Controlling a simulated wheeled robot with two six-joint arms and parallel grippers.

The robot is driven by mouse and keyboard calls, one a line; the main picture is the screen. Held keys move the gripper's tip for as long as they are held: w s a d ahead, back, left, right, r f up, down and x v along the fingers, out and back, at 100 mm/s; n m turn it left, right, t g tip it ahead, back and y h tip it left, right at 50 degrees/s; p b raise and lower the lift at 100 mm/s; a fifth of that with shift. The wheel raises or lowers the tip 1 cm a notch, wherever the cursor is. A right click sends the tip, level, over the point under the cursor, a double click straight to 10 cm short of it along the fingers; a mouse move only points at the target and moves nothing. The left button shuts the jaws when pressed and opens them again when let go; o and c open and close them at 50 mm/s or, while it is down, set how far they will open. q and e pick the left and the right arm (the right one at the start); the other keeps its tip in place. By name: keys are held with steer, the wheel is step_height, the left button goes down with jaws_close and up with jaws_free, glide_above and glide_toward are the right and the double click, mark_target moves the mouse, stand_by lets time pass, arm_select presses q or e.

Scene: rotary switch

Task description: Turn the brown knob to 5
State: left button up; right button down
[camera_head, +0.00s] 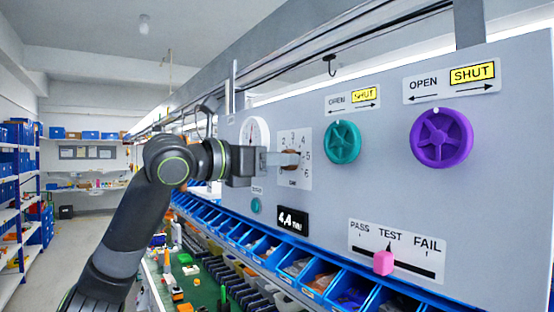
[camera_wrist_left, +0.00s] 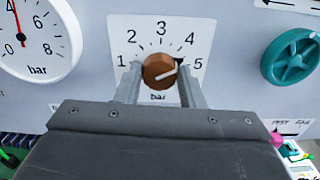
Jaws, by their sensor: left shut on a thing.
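The brown knob (camera_wrist_left: 158,75) is round and sits on a white dial plate (camera_wrist_left: 205,30) numbered 1 to 5 in the left wrist view. In the head view the brown knob (camera_head: 292,168) is mostly hidden by my left gripper (camera_head: 289,159). In the wrist view my left gripper (camera_wrist_left: 160,72) has one finger on each side of the knob and is shut on it. My right gripper is not in view.
A round white gauge (camera_wrist_left: 38,35) is left of the dial. A teal handwheel (camera_head: 343,143), a purple handwheel (camera_head: 441,155) and a pink slider (camera_head: 383,262) are on the grey panel to the right. Blue bins (camera_head: 310,278) line the panel's bottom.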

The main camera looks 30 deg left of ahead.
arm_select(q)
steer(key=shift+f+m, duration=0.15)
steer(key=shift+m, duration=0.65)
steer(key=o, duration=1)
steer(key=shift+s, duration=0.1)
steer(key=b+v, duration=1.1)
steer(key=v, duration=0.6)
steer(key=shift+s+a, duration=0.1)
